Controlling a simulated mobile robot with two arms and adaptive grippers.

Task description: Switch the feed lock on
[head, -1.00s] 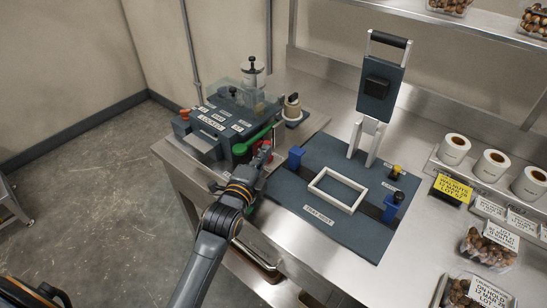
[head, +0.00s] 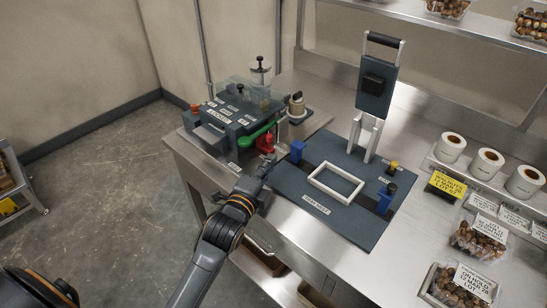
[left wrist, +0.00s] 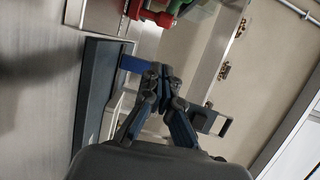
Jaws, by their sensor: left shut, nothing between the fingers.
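The dark machine (head: 222,128) with small labelled controls on top stands at the left end of the steel bench. One label on it appears to read "LOCKED". A green lever (head: 257,134) and a red part (head: 265,143) are on its right side. They also show at the top of the left wrist view, the red part (left wrist: 152,13) left of the green lever (left wrist: 204,9). My left gripper (head: 267,160) is shut and empty, in front of the red part and apart from it. Its fingertips (left wrist: 163,72) meet in the left wrist view. I cannot tell which control is the feed lock.
A dark board with a white tray frame (head: 337,184), blue posts (head: 297,151) and an upright press (head: 376,90) lies right of my gripper. Label rolls (head: 487,164) and clamshell trays of nuts (head: 478,240) stand further right. Bare steel (head: 295,222) is free in front.

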